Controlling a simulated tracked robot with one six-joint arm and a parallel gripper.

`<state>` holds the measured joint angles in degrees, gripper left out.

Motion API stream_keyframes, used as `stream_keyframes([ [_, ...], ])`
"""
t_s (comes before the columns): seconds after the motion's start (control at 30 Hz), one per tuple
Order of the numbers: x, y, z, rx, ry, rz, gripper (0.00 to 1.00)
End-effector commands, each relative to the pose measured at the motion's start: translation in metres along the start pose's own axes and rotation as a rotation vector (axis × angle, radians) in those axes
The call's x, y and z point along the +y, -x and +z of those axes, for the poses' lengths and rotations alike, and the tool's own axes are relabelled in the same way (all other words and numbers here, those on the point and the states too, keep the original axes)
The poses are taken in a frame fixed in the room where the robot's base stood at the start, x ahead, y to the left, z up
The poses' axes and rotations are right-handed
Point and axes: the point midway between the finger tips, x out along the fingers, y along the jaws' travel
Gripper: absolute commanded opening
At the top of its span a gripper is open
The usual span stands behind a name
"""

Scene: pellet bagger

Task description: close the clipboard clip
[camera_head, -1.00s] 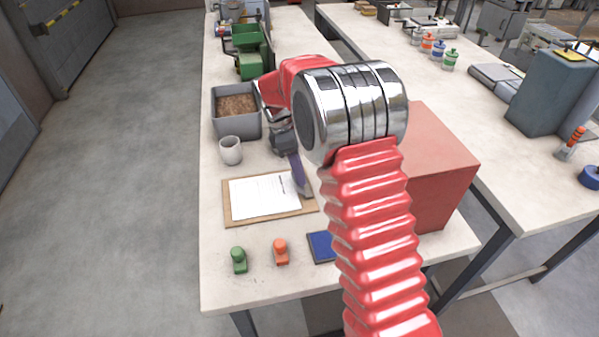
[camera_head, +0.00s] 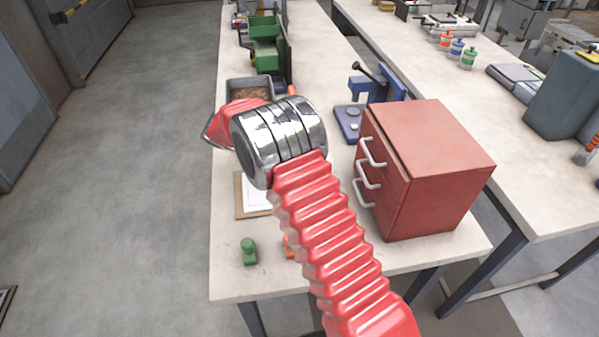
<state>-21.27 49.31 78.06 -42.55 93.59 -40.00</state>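The clipboard (camera_head: 239,200) lies on the near part of the bench, a brown board with a white sheet (camera_head: 257,196) on it. Only its left part shows; my red and chrome arm covers the rest. I cannot see the clip or tell whether it is open or closed. My gripper does not show; the arm's elbow and the red link at its left hide that area.
A red drawer cabinet (camera_head: 437,170) with several handles stands right of my arm. A blue press-like tool (camera_head: 352,118) stands behind it. A green stamp-like piece (camera_head: 249,252) and a partly hidden orange one (camera_head: 288,246) are near the front edge. A grey bin (camera_head: 250,84) is behind my arm.

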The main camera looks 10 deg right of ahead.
Motion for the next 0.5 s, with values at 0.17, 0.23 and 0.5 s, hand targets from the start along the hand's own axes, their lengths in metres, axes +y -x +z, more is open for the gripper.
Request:
stream_keyframes([
  [0.17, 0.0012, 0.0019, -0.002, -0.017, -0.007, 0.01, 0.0],
  [0.23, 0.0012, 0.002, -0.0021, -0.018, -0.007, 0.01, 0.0],
  [0.5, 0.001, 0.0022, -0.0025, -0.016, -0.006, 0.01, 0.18],
])
